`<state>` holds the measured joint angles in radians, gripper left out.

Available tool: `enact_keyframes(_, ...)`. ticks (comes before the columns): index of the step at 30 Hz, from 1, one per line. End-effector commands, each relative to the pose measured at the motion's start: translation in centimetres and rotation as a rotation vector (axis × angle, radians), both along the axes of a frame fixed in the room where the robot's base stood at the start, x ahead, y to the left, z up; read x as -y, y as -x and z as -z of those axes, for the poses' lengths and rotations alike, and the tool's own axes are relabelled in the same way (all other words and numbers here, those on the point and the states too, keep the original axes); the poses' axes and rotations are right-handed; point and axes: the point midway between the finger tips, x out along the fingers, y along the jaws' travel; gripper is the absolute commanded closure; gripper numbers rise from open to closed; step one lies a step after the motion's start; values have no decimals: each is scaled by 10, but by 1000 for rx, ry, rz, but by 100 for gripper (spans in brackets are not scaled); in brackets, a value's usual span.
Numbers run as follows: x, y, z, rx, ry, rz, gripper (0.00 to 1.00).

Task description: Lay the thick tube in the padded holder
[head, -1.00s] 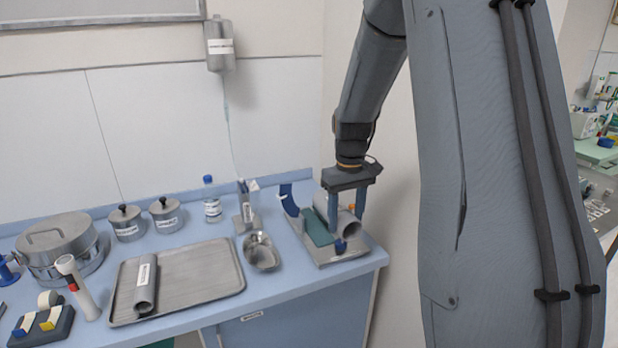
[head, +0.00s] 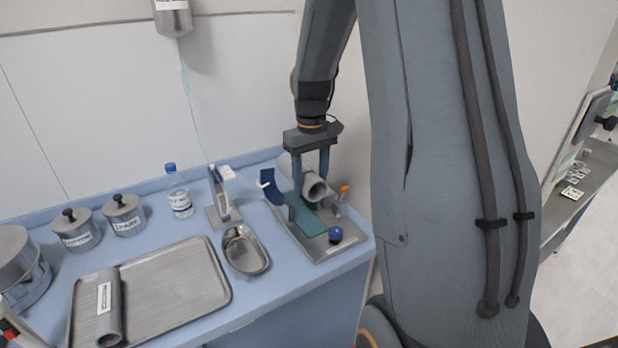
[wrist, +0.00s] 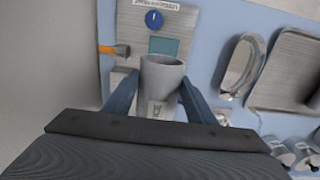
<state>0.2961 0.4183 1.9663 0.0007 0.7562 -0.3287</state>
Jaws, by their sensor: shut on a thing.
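A thick grey tube (head: 314,188) is held in my gripper (head: 311,178), one finger on each side. Its open end faces the camera. It also shows between the fingers in the wrist view (wrist: 164,74). The tube appears above the back of the pad. Whether it touches the pad cannot be told; its underside is hidden.
An orange-tipped fitting (head: 344,190) stands at the holder's right. To the left are a kidney dish (head: 245,250), a small stand (head: 220,207), a bottle (head: 178,192) and a tray (head: 185,285) with a labelled, thinner tube (head: 110,305). The wall is close behind.

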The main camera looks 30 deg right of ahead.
Motion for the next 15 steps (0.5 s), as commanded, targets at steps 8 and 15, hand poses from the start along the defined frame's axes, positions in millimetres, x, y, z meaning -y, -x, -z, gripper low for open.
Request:
enact_keyframes(8, -1, -1, 22, 1, 0, -1, 78)
enact_keyframes(15, -1, -1, 38, 0, 0, -1, 78)
